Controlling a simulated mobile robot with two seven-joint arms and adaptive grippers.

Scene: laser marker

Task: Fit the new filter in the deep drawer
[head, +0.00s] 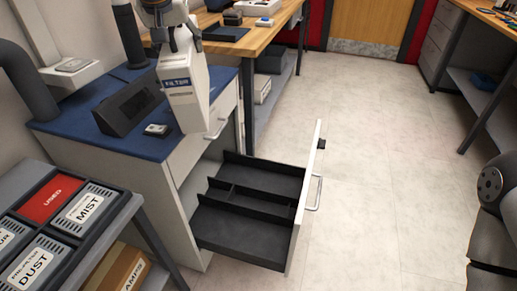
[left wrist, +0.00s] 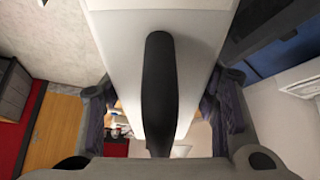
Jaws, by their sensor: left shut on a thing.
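My left gripper (head: 180,42) is shut on a white box labelled FILTER (head: 188,96), at the upper left of the head view. The filter hangs tilted above the blue-topped cabinet's right edge, up and left of the drawer. In the left wrist view the white filter (left wrist: 110,50) fills the middle, with a black handle (left wrist: 158,95) along it and a finger on each side. The deep drawer (head: 312,170) is pulled out, with black divided compartments that look empty. My right arm shows at the right edge; its gripper is out of view.
A dark angled panel (head: 125,106) and a small device (head: 158,130) stand on the blue top (head: 75,122). A tray at lower left has sections labelled USED (head: 53,196), MIST (head: 86,208) and DUST (head: 35,266). The floor (head: 380,200) right of the drawer is clear.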

